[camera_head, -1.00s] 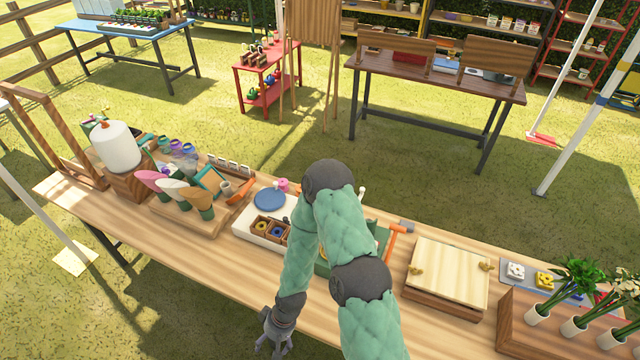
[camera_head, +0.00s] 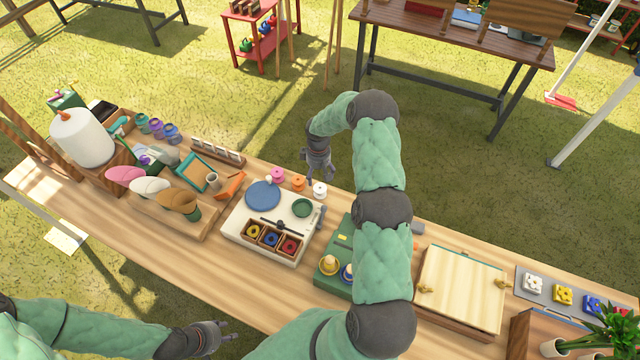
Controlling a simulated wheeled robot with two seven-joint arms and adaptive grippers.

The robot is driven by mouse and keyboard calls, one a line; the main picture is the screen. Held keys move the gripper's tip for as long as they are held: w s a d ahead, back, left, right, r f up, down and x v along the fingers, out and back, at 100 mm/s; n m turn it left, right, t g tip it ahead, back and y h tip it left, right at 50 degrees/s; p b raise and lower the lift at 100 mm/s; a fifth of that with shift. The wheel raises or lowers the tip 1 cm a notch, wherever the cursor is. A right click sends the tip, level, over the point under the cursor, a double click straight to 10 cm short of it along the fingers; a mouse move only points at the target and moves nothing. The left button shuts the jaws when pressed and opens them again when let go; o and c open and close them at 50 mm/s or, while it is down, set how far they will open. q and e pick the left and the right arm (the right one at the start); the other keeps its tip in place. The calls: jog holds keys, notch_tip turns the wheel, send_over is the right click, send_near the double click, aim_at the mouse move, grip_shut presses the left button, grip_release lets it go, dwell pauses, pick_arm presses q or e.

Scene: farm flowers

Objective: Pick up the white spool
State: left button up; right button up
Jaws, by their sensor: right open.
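A small white spool (camera_head: 319,189) stands near the far edge of the table, at the right end of a short row with an orange spool (camera_head: 298,184) and a pink spool (camera_head: 278,175). My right gripper (camera_head: 318,178) is open and points down just above and behind the white spool. It looks empty, and I cannot tell how large the gap to the spool is. My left gripper (camera_head: 229,331) is open and empty near the front edge at the lower left, far from the spools.
A white tray (camera_head: 240,223) with a blue disc, a green disc and small boxes lies in front of the spools. A green box (camera_head: 335,277) with yellow and blue items stands to the right, partly behind my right arm. A wooden board (camera_head: 462,285) lies further right.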

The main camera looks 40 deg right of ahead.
aim_at(320, 188)
jog(key=shift+s+d+f+p, duration=0.1)
jog(key=shift+f+p, duration=0.2)
jog(key=shift+f, duration=2.25)
jog(key=shift+s+d+f+p, duration=0.1)
jog(key=shift+f+p, duration=0.2)
jog(key=shift+f, duration=2.2)
jog(key=c, duration=1.2)
